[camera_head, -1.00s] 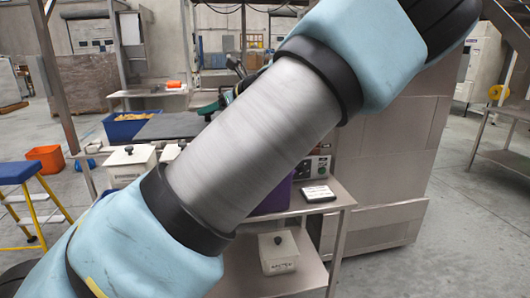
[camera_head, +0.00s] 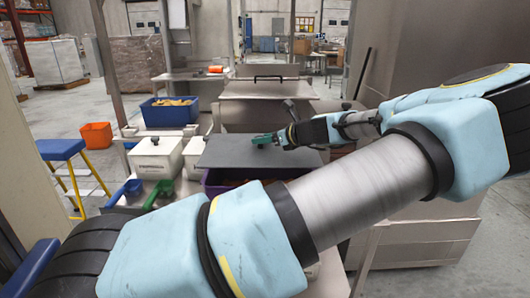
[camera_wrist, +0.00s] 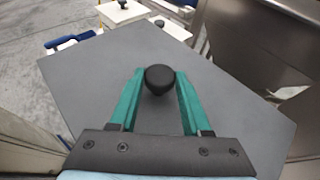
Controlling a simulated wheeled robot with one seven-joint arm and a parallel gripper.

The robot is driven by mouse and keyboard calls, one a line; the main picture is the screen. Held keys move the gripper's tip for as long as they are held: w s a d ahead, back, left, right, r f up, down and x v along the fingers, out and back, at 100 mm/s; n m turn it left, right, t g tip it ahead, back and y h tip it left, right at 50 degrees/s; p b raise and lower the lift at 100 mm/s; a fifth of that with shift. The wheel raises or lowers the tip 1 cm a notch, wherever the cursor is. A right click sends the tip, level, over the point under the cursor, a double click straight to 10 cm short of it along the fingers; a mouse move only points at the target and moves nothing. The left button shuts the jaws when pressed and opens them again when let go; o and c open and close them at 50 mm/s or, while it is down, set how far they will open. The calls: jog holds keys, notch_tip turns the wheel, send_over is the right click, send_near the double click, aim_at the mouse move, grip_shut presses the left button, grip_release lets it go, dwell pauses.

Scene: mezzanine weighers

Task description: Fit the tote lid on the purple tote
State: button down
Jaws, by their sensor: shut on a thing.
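The tote lid (camera_head: 228,153) is a flat dark grey panel with a black knob (camera_wrist: 159,77). My gripper (camera_head: 268,139) has green fingers, and in the wrist view (camera_wrist: 160,82) they are shut on the knob from both sides. The purple tote (camera_head: 216,188) shows below the lid's near edge, with brownish contents visible inside. The lid is above the tote and set back from its near side; I cannot tell whether they touch. My arm hides the tote's right and lower parts. The wrist view shows no tote; the lid covers most of it.
White lidded bins (camera_head: 155,155) with black knobs stand left of the lid. A blue tote (camera_head: 170,113) with tan contents is behind them. Blue and green scoops (camera_head: 160,192) lie in front. A blue stool (camera_head: 61,149) and orange bin (camera_head: 96,135) stand on the floor at left.

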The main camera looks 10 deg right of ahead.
aim_at(265, 155)
jog(key=shift+f+p, duration=0.75)
jog(key=shift+f, duration=2.25)
jog(key=shift+f, duration=0.1)
jog(key=shift+c, duration=1.8)
grip_release()
jog(key=b+v, duration=0.4)
jog(key=v, duration=0.7)
jog(key=shift+s+d+r, duration=0.25)
jog(key=shift+s+r, duration=0.05)
jog(key=shift+s, duration=0.05)
